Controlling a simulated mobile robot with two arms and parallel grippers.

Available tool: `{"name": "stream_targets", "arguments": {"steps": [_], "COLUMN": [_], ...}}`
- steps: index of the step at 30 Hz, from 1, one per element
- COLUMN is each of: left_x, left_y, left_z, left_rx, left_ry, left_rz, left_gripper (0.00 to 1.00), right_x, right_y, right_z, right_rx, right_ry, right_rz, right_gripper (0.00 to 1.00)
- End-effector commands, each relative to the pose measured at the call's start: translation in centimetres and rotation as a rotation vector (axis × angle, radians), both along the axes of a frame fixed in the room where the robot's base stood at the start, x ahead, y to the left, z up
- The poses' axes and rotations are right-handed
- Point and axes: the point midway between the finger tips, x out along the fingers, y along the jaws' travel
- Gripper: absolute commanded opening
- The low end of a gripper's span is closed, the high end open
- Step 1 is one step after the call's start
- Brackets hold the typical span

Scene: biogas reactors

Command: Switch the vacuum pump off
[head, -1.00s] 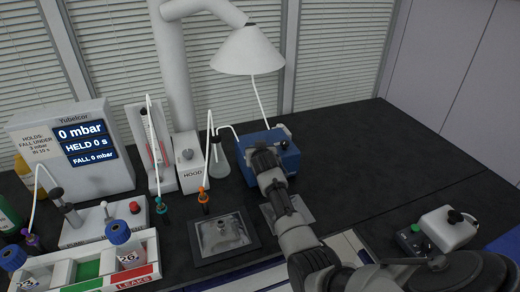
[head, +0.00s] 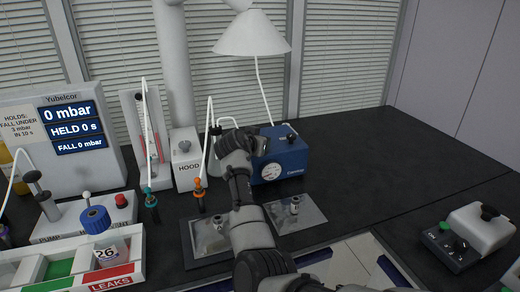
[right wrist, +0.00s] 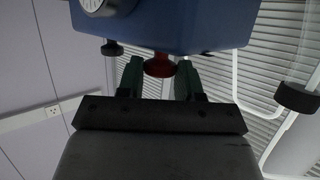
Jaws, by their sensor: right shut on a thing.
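The vacuum pump appears to be the blue box (head: 290,158) with a round gauge (head: 272,171) at the back of the black bench. A black knob (head: 290,139) stands on its top. My right gripper (head: 240,142) is at the pump's top left and hides that part. In the right wrist view the blue box (right wrist: 190,25) appears upside down. A red knob (right wrist: 158,66) on it sits between the two dark green fingers of my right gripper (right wrist: 158,78), which is shut on it. A black knob (right wrist: 112,48) is beside it. My left gripper is out of view.
A hood base (head: 186,160), a flask, hoses with teal and orange tips, and a display reading 0 mbar (head: 68,113) stand to the left. A white box (head: 480,229) is at the right.

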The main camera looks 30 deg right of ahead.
Motion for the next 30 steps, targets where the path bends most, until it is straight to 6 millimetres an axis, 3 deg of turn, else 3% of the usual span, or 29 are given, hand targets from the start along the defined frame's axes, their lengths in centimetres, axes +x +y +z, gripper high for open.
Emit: {"name": "stream_targets", "arguments": {"steps": [12,13,17,26,30], "left_x": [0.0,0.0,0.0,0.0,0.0], "left_y": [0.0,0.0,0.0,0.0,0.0], "left_z": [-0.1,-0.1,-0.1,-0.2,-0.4], "left_rx": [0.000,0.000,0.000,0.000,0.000], "left_ry": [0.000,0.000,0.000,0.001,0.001], "left_rz": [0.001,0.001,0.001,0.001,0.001], "left_gripper": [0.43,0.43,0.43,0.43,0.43], "right_x": [0.0,0.0,0.0,-0.1,-0.7], "right_y": [0.0,0.0,0.0,0.1,1.4], "right_z": [0.1,0.1,0.1,0.1,0.6], "right_rx": [0.000,0.000,0.000,0.000,0.000], "right_ry": [-0.002,-0.002,-0.002,-0.002,-0.004], "right_rz": [-0.006,-0.006,-0.006,-0.005,-0.003], "right_gripper": [0.12,0.40,0.59,0.59,0.59]}}
